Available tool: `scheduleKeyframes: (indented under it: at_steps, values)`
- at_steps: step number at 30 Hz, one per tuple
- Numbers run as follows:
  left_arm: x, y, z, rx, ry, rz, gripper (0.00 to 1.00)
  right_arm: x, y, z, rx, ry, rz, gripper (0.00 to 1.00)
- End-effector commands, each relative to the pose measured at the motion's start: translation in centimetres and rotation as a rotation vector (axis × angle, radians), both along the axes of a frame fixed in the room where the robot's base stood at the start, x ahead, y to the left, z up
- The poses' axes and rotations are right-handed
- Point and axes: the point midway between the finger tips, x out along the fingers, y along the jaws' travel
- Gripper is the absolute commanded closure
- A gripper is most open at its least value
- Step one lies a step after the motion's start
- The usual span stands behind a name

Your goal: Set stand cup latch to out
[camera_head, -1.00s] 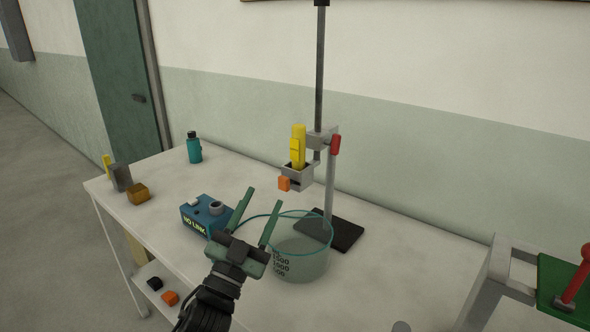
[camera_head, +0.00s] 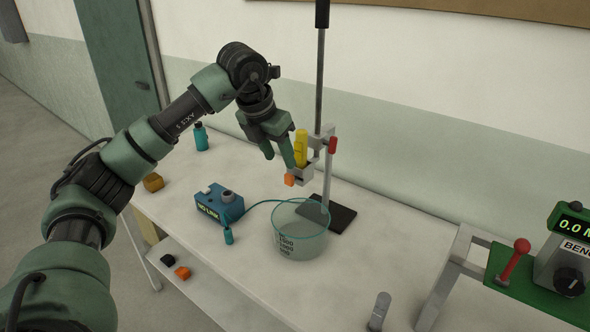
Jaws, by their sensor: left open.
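An orange tab (camera_head: 289,180), which looks like the latch, sits at the cup's front left lower corner. My left gripper (camera_head: 280,158) is open, fingers pointing down, just left of and above the cup. One finger overlaps the cup's left side in the picture; I cannot tell whether it touches. My right gripper is out of view.
A glass beaker (camera_head: 299,245) stands below the cup. A teal bottle (camera_head: 201,137) stands farther back. A green bench with a red lever (camera_head: 514,262) is at right.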

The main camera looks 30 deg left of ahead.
Motion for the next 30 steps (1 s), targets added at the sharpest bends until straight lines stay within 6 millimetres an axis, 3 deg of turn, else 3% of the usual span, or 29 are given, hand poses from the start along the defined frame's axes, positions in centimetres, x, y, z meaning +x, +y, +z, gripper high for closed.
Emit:
scheduleKeyframes:
  at_steps: [12,24,29,30]
  values:
    - [2.3,-0.4,-5.6,-0.004,0.002,-0.005,0.55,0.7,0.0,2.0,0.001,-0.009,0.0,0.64]
    - [2.8,-0.5,-6.8,-0.004,-0.001,-0.006,0.55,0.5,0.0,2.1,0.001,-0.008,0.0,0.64]
    - [2.8,-0.5,-6.7,-0.005,-0.001,-0.006,0.96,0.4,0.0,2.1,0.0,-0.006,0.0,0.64]
    - [2.8,-0.5,-6.7,-0.005,-0.002,-0.006,1.0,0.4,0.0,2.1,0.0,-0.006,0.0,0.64]
